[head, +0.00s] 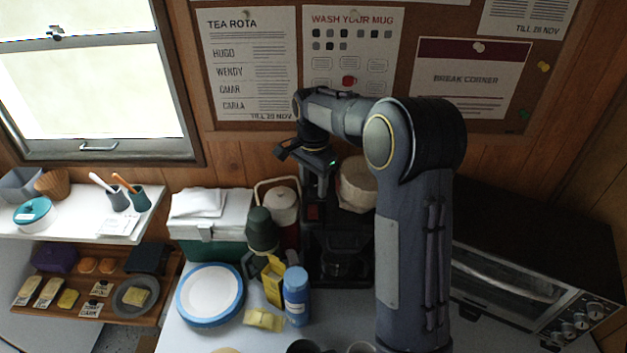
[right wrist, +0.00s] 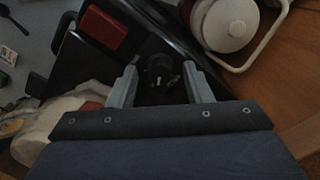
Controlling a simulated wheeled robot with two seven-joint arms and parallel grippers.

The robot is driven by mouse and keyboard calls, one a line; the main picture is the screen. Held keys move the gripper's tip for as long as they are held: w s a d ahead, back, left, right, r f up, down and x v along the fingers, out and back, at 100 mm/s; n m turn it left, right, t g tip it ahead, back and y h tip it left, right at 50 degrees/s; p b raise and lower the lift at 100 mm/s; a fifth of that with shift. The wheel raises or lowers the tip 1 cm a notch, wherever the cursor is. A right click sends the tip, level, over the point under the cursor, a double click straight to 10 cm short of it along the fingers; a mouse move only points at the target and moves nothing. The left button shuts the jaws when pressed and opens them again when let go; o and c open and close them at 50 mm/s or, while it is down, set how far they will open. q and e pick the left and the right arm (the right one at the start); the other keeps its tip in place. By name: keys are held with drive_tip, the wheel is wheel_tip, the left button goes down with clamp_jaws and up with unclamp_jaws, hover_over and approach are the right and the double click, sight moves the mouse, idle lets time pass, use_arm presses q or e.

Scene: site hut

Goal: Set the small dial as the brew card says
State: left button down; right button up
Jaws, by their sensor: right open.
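The black coffee machine (head: 340,235) stands against the back wall, partly hidden by my right arm. The small dial (right wrist: 159,72), dark with a pale mark, shows in the right wrist view on the machine's black top. A red switch (right wrist: 102,28) is beside it. My right gripper (right wrist: 162,76) is open, its two fingers on either side of the dial with gaps visible; I cannot tell if either touches it. In the head view its hand is above the machine and its fingertips are hard to make out. I cannot make out a brew card for certain. My left gripper is not in view.
A red-and-white jug (head: 284,208) and a dark green flask (head: 261,231) stand left of the machine. A toaster oven (head: 535,262) with several knobs is at right. A blue bottle (head: 296,298), yellow carton (head: 272,283) and blue-rimmed plate (head: 183,307) are in front.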

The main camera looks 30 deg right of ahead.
drive_tip(key=shift+c, duration=0.3)
drive_tip(key=c, duration=0.9)
drive_tip(key=shift+n, duration=0.3)
drive_tip(key=n+p, duration=0.1)
drive_tip(key=n, duration=0.4)
drive_tip(key=shift+n, duration=0.3)
drive_tip(key=n, duration=0.5)
drive_tip(key=shift+n, duration=0.3)
drive_tip(key=o, duration=1)
drive_tip(key=shift+c, duration=0.2)
